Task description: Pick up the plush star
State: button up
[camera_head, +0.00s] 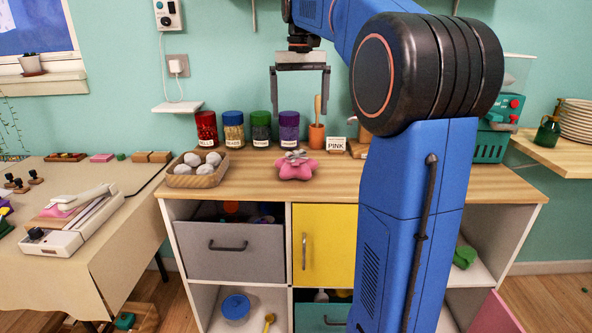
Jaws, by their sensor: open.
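A pink plush star (296,168) with a greyish bow-like piece on top sits on the wooden counter top (245,190), near its front edge. My gripper (300,116) hangs from my blue arm, fingers pointing down, above and behind or over the star in the picture. Its two dark fingers are wide apart with nothing between them. There is a clear gap in the picture between the fingertips and the star. How far the gripper is in depth from the star I cannot tell exactly.
A wicker basket (197,170) with several whitish balls stands left of the star. Several lidded jars, including a purple one (289,127), line the wall behind. A pot with a wooden tool (317,134) and a "PINK" sign (336,144) stand back right. My arm hides the counter's right part.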

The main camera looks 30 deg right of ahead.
aim_at(302, 153)
notch_tip(302, 153, down, 12)
jog(key=shift+w+d, duration=0.1)
jog(key=shift+d, duration=0.05)
jog(key=shift+s+d+f, duration=0.1)
jog(key=shift+s+f, duration=0.05)
jog(key=shift+f, duration=1.2)
jog(key=shift+s+f, duration=0.1)
jog(key=shift+f, duration=1.2)
jog(key=c, duration=0.6)
